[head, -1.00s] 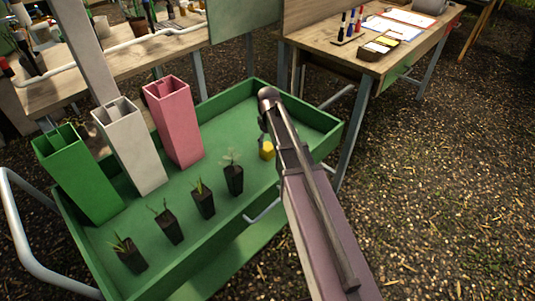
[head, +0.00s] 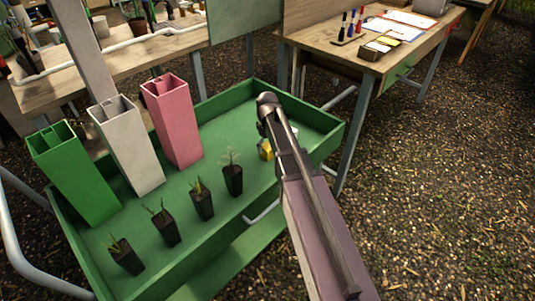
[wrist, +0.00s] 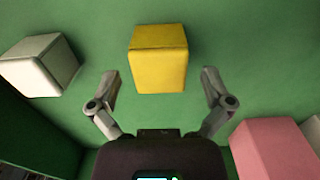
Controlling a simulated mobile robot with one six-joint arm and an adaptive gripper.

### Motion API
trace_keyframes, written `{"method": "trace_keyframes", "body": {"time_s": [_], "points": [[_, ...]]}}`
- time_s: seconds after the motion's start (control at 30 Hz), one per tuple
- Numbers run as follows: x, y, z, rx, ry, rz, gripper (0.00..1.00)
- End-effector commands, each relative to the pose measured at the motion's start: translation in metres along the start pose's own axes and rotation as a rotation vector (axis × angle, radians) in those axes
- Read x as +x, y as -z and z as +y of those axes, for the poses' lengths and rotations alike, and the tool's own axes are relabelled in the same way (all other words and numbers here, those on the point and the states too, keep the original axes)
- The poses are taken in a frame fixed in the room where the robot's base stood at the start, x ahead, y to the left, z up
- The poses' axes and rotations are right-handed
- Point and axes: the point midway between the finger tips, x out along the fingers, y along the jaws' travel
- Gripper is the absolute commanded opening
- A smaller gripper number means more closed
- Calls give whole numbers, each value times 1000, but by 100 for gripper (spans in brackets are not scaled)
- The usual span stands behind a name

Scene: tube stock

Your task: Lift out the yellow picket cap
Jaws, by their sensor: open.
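The yellow picket cap (head: 265,150) is a small block on the floor of the green tray, partly hidden behind my gripper. In the wrist view the yellow cap (wrist: 158,60) stands just beyond and between my fingertips, with a gap on both sides. My gripper (wrist: 160,82) is open and empty. In the head view its fingers are mostly hidden by my own arm.
A white block (wrist: 40,65) lies left of the cap, and a pink block (wrist: 272,150) lies to the right. Tall green (head: 75,175), white (head: 130,150) and pink (head: 177,125) tubes stand in the tray (head: 185,245). Several potted seedlings (head: 232,181) line its near side.

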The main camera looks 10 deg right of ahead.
Motion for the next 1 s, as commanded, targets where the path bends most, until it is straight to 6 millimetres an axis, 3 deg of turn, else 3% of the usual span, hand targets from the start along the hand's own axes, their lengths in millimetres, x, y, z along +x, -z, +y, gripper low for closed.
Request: {"method": "trace_keyframes", "body": {"time_s": [0.33,1.0], "points": [[26,1,0,0,0,0,100],[27,1,0,0,0,0,100]]}}
